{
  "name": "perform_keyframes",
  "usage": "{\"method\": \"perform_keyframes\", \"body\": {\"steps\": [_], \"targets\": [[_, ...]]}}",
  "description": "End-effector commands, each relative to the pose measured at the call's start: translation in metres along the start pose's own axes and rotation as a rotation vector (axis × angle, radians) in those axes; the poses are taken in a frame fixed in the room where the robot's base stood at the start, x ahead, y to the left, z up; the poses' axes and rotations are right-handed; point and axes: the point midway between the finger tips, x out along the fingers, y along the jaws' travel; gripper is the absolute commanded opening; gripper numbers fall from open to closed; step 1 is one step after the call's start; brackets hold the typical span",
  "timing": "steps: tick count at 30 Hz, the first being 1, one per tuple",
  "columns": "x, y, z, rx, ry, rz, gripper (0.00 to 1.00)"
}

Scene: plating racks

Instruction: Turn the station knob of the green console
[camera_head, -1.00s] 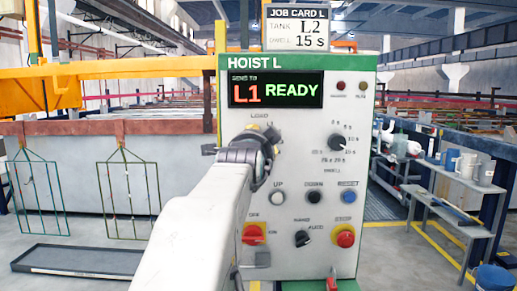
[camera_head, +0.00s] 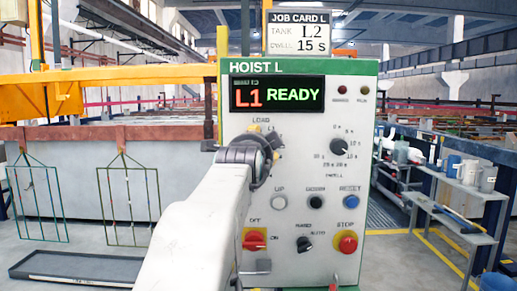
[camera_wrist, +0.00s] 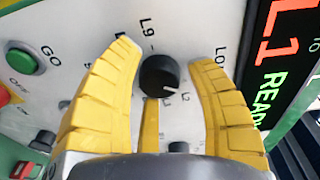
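The console (camera_head: 300,210) is a pale panel with green trim marked HOIST L, and its display (camera_head: 277,95) reads L1 READY. In the wrist view the station knob (camera_wrist: 158,74) is round and black, with a white mark at its lower right, ringed by labels such as L9. My gripper (camera_wrist: 162,58) is open, its two yellow fingers on either side of the knob with gaps to it. A narrow yellow piece also shows just below the knob.
The job card (camera_head: 298,33) above reads tank L2, dwell 15 s. A dwell knob (camera_head: 337,148) sits to the right on the panel. Buttons, a red-yellow switch (camera_head: 254,241) and a stop button (camera_head: 347,242) are below. A shelf with jugs (camera_head: 468,170) stands at right.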

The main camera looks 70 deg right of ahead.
Motion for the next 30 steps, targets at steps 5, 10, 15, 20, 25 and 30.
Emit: {"method": "perform_keyframes", "body": {"steps": [5, 10, 15, 20, 25, 30], "targets": [[0.0, 0.001, -0.001, 0.0, 0.002, 0.002, 0.63], [0.0, 0.001, -0.001, 0.0, 0.002, 0.003, 0.63], [-0.007, 0.0, -0.001, 0.0, 0.002, 0.002, 0.63], [-0.028, 0.001, -0.001, 0.0, 0.002, 0.002, 0.63], [-0.057, 0.0, -0.001, 0.0, 0.002, 0.001, 0.63], [-0.084, 0.0, -0.001, 0.0, 0.001, 0.001, 0.63]]}}
